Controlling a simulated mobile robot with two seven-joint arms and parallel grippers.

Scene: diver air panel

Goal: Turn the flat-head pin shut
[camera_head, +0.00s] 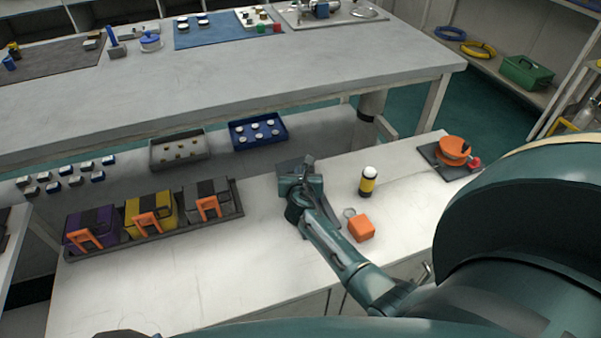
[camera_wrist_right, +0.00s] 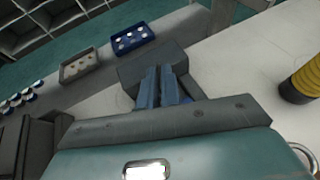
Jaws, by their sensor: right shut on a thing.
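My right gripper (camera_head: 298,182) is at a dark grey block (camera_head: 291,164) on the white bench, near its back edge. In the right wrist view the two blue-grey fingers (camera_wrist_right: 166,86) are close together and reach the dark block (camera_wrist_right: 142,68). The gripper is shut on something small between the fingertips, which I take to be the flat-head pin. The pin itself is hidden by the fingers, so its angle cannot be seen. My left gripper is not in view.
A black-and-yellow cylinder (camera_head: 368,182) and an orange cube (camera_head: 361,228) stand right of my arm. An orange round handle (camera_head: 453,150) on a dark plate is farther right. A tray (camera_head: 239,205) of purple, yellow and grey boxes lies left. The white bench between is clear.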

